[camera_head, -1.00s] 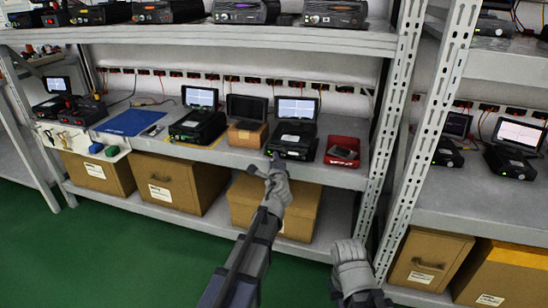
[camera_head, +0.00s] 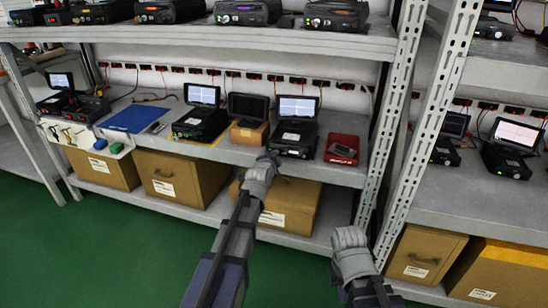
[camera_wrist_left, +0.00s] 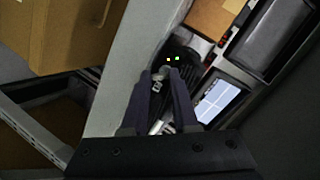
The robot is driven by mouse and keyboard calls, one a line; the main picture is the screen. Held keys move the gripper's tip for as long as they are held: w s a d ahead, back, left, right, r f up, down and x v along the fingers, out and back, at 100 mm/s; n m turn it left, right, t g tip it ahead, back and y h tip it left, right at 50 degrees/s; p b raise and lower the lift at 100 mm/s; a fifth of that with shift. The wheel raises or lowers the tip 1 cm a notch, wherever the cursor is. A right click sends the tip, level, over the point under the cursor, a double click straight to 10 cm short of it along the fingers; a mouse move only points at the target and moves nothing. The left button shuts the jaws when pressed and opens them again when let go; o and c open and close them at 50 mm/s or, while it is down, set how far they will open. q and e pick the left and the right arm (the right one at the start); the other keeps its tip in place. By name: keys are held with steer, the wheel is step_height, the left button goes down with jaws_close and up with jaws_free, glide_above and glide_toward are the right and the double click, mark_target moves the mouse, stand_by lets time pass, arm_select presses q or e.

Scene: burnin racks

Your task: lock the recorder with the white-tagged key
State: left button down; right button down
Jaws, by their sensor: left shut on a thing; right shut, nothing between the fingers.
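A black recorder (camera_head: 294,139) with a lit screen (camera_head: 297,108) stands on the middle shelf, left of a red tray. My left gripper (camera_head: 271,158) is at its front left corner, by the shelf edge. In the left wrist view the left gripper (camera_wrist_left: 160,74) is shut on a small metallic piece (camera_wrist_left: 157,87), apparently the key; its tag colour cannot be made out. Contact between key and recorder cannot be told. My right gripper (camera_head: 349,235) is shut and empty below the shelf.
Another recorder (camera_head: 200,123) and a small dark monitor (camera_head: 248,107) stand to the left. Keys hang on a white panel (camera_head: 73,135) at far left. A rack post (camera_head: 391,150) rises at right.

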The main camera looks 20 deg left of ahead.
arm_select(q)
steer(key=shift+n+h, duration=0.5)
steer(key=shift+n, duration=0.3)
steer(key=c, duration=0.7)
jaws_free()
steer(key=shift+s, duration=0.15)
steer(key=p+v, duration=0.3)
steer(key=v, duration=0.4)
steer(key=shift+s+a+r, duration=0.1)
steer(key=shift+s+r, duration=0.05)
steer(key=shift+s, duration=0.1)
